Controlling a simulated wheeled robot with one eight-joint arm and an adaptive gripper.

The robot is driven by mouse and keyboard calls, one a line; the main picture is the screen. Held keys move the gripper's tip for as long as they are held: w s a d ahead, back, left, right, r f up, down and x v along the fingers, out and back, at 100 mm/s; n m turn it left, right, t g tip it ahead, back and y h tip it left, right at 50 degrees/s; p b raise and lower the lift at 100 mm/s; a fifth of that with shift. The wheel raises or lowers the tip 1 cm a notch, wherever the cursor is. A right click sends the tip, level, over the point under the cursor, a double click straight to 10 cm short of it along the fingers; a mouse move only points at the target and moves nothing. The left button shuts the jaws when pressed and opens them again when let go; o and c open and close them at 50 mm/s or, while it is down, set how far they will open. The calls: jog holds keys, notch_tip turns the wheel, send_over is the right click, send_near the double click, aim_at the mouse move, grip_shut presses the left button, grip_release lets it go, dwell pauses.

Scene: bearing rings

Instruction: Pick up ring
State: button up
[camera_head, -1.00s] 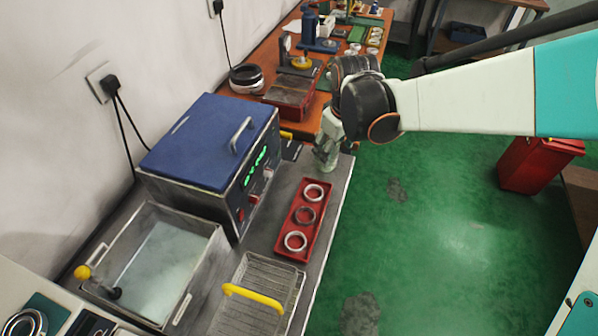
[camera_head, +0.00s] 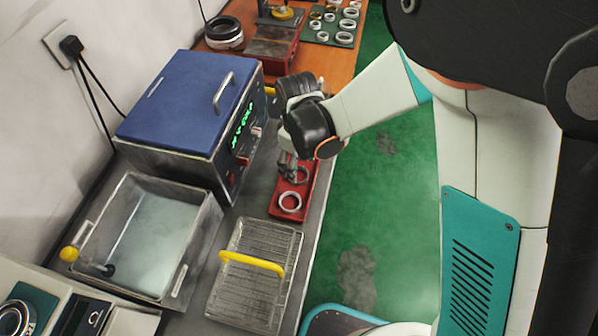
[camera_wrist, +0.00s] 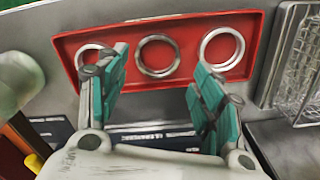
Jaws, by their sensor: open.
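A red tray (camera_wrist: 190,28) holds three rings in a row. In the wrist view the middle ring (camera_wrist: 158,75) is darker grey and lies between my spread fingers. A light ring (camera_wrist: 222,69) lies to the right, and another light ring (camera_wrist: 78,56) to the left is partly covered by my left finger. My gripper (camera_wrist: 160,62) is open and empty, pointing down over the tray. In the head view my gripper (camera_head: 287,170) is above the tray's middle. The near light ring (camera_head: 290,209) is clear there; the far ring is hidden by my arm.
A wire basket (camera_head: 258,310) with a yellow handle stands close to the tray's near end. A blue-lidded machine (camera_head: 185,95) stands left of the tray. An open water tank (camera_head: 160,235) is at front left. Green floor (camera_head: 380,230) lies to the right.

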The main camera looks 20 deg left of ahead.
aim_at(300, 175)
jog(key=f+b, duration=0.1)
jog(key=f, duration=0.1)
jog(key=f+b, duration=0.1)
jog(key=f, duration=0.2)
jog(key=shift+w+d, duration=0.15)
jog(key=shift+d, duration=0.05)
jog(key=c, duration=0.8)
jog(key=shift+r, duration=0.15)
